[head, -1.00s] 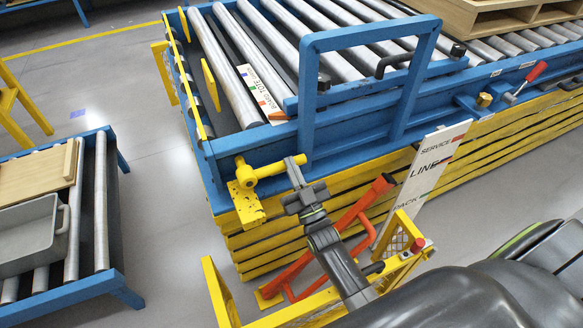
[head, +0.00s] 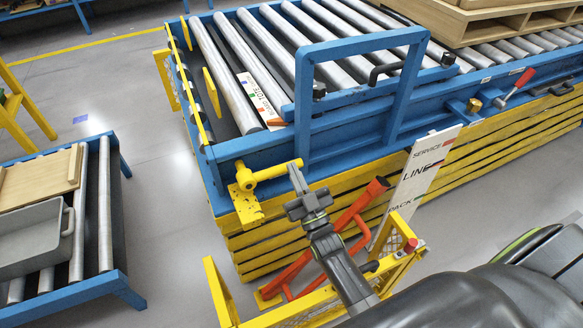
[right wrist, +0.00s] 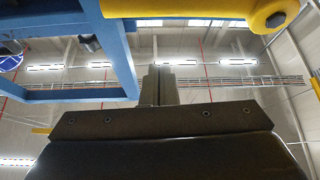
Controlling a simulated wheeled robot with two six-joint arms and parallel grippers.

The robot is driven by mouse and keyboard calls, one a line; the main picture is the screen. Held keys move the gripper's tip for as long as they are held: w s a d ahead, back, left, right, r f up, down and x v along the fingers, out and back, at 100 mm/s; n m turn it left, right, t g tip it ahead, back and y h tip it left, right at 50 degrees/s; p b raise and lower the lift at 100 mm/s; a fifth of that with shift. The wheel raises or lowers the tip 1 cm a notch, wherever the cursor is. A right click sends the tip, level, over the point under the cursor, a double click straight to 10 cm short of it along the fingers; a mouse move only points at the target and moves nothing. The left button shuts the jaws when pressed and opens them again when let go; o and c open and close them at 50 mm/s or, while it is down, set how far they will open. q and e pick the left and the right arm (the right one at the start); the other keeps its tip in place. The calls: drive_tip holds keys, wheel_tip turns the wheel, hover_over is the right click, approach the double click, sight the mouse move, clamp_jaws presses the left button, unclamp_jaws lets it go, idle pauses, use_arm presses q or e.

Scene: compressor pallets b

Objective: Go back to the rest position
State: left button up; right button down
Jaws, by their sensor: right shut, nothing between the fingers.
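My right gripper (head: 297,180) shows in the head view at the front corner of the blue roller conveyor (head: 345,165). It is shut and empty, and its tip overlaps the end of a yellow T-shaped handle (head: 265,172) in that picture. In the right wrist view the shut fingers (right wrist: 160,84) point up, with the yellow handle (right wrist: 255,12) above them to the right and the blue frame (right wrist: 120,50) to the left. I cannot tell whether the fingers touch the handle. My left gripper is not in view.
A low blue roller stand (head: 122,285) with a grey tray (head: 35,238) and wooden board stands at left. A yellow mesh cart (head: 220,295), an orange-red tool and a "SERVICE LINE" sign (head: 415,185) are near my arm. Grey floor (head: 165,240) is clear between the stand and the conveyor.

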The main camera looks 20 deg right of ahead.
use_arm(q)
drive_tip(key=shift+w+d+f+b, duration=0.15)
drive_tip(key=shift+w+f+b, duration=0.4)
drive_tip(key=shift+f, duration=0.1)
use_arm(e)
drive_tip(key=v, duration=0.7)
drive_tip(key=shift+f, duration=0.3)
drive_tip(key=shift+w, duration=0.1)
